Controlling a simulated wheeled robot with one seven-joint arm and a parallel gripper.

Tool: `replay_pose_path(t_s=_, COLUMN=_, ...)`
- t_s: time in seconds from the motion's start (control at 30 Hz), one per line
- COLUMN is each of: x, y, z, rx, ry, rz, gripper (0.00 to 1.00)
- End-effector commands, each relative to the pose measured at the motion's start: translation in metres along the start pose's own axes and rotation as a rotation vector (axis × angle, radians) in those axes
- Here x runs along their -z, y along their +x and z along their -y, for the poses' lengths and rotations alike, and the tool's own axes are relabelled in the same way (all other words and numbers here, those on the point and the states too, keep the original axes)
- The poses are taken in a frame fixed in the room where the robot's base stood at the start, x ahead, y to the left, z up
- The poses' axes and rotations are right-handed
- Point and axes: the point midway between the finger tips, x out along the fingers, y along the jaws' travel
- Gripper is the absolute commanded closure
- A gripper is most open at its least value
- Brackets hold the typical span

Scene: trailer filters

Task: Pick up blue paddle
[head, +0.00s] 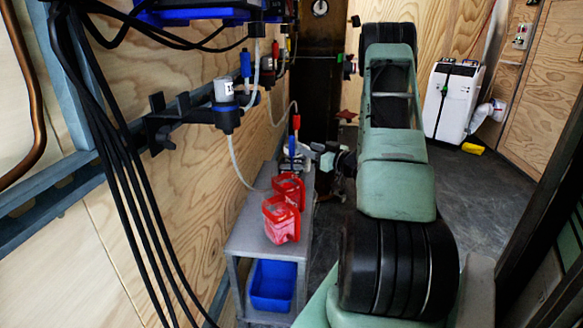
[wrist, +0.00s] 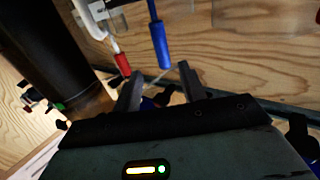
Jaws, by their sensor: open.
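A blue paddle (wrist: 160,44) shows in the wrist view as a slim blue bar, just beyond my gripper (wrist: 158,86). The gripper's two dark fingers are apart, with nothing held between them. The paddle's blue end lies beyond the gap, nearer the right finger, and no contact shows. A red paddle (wrist: 123,65) is beside it, beyond the left finger. In the head view, my gripper (head: 314,148) is small, above the far end of a grey bench, close to a small blue piece and a red piece (head: 296,122); I cannot tell its exact gap there.
The grey bench (head: 246,238) holds two red containers (head: 281,222), with a blue bin (head: 271,284) on its lower shelf. Valves with blue handles (head: 245,63) are mounted along the plywood wall at left. Black cables (head: 110,150) hang in front.

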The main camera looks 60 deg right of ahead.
Motion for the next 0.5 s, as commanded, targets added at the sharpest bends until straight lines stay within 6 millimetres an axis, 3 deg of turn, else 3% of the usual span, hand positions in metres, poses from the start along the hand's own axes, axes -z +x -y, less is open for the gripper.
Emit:
replay_pose_path(t_s=0.1, x=-0.002, y=0.019, z=0.001, rx=0.001, ry=0.000, rz=-0.001, gripper=0.58)
replay_pose_path(t_s=0.37, x=-0.001, y=0.038, z=0.001, rx=0.000, ry=0.000, rz=-0.002, gripper=0.58)
replay_pose_path(t_s=0.5, x=-0.001, y=0.059, z=0.004, rx=0.002, ry=-0.002, rz=-0.003, gripper=0.58)
